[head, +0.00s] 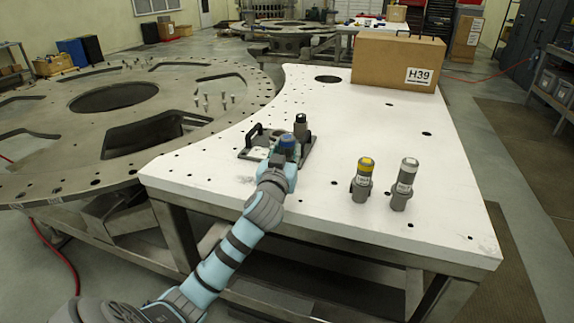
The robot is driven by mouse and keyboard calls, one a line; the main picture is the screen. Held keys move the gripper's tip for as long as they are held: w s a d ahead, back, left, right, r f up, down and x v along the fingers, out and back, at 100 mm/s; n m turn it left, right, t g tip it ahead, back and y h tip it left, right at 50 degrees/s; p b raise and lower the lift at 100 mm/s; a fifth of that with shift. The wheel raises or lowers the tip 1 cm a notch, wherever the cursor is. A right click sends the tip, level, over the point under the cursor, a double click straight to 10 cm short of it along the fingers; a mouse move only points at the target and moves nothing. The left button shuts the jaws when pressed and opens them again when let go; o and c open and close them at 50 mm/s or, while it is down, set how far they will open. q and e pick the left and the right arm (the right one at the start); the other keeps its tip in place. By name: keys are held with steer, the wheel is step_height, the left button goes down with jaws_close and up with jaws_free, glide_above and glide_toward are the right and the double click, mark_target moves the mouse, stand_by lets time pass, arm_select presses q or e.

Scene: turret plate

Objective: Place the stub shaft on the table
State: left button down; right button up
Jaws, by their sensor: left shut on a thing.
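The white table (370,120) carries a dark tray (246,153) with a raised handle at its left end. My left gripper (285,154) is over the tray's near right part, shut on a blue-topped cylinder, which appears to be the stub shaft (288,142). My gripper hides its lower part, so I cannot tell whether it touches the tray. A dark cylinder (301,125) stands upright just behind it on the tray. A yellow-topped cylinder (363,178) and a grey-topped cylinder (404,184) stand upright on the table to the right. My right gripper is not in view.
A cardboard box (395,62) marked H39 stands at the table's far edge. A large round metal plate (180,95) with several upright pins lies to the left. The tabletop has small holes, and there is free room between the tray and the box.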

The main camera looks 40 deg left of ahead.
arm_select(q)
step_height(320, 180, down, 3)
steer(key=shift+r+b, duration=0.1)
steer(key=shift+b, duration=0.2)
steer(key=c, duration=1.2)
jaws_free()
steer(key=shift+s, duration=0.1)
steer(key=v, duration=1.2)
